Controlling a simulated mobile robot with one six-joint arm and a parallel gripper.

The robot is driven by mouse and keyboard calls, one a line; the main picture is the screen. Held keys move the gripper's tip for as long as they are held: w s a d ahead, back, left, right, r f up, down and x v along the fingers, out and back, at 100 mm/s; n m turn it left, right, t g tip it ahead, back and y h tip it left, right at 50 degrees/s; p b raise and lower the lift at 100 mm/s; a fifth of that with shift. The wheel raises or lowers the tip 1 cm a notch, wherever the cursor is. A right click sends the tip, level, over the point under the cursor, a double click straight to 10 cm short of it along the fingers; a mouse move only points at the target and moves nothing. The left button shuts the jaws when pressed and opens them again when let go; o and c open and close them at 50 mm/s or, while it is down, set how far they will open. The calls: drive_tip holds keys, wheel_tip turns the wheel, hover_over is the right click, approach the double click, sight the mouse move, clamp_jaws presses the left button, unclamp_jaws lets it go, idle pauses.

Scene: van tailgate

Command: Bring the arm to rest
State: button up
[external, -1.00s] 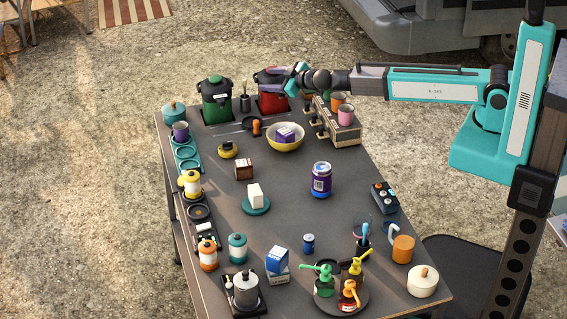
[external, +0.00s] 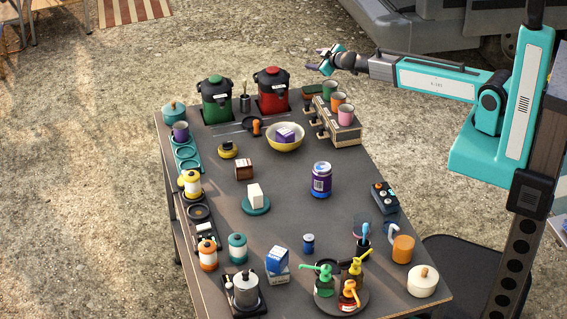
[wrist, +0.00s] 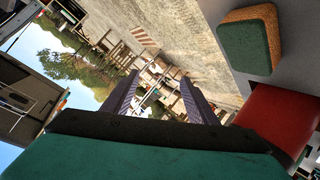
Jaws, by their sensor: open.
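My gripper (external: 318,60) is open and empty at the end of my teal and grey arm. It is raised above the far edge of the dark table (external: 285,230), up and to the right of the red lidded pot (external: 271,90). In the wrist view its two dark fingers (wrist: 152,98) stand apart with nothing between them. The view is tilted and looks out past the table to the ground and trees.
A wooden rack (external: 335,130) with several mugs stands below my arm. The green lidded pot (external: 215,100) is left of the red one. A green and orange sponge (wrist: 249,40) shows in the wrist view. Several jars and bottles cover the table; the air around my gripper is clear.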

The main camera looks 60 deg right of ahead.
drive_tip(key=s+d+f+m+g+h+b, duration=0.1)
drive_tip(key=s+d+f+m+g+h, duration=0.15)
drive_tip(key=s+d+f, duration=0.5)
drive_tip(key=s+a+f+g+y+b, duration=0.1)
drive_tip(key=s+a+f+g+y, duration=0.2)
drive_tip(key=s+f, duration=0.5)
drive_tip(key=s+a+f+g+b, duration=0.1)
drive_tip(key=s+a+f+g, duration=0.1)
drive_tip(key=s+a+f, duration=0.55)
drive_tip(key=s+a+f+g+y+b, duration=0.1)
drive_tip(key=s+a+f+g+y, duration=0.3)
drive_tip(key=f, duration=0.7)
drive_tip(key=s+a+f+g+b, duration=0.1)
drive_tip(key=s+a+f, duration=0.2)
drive_tip(key=s, duration=0.6)
drive_tip(key=s+a+f+n+g+y+b, duration=0.1)
drive_tip(key=s+a+f+g, duration=0.1)
drive_tip(key=s+a+f, duration=0.2)
drive_tip(key=s+a+f+g+y+b, duration=0.1)
drive_tip(key=s+a+f+g, duration=0.1)
drive_tip(key=s+a, duration=0.5)
drive_tip(key=s+f, duration=0.1)
drive_tip(key=s, duration=0.5)
drive_tip(key=shift+s+f+n, duration=0.15)
drive_tip(key=shift+s+n, duration=0.15)
drive_tip(key=shift+n, duration=0.05)
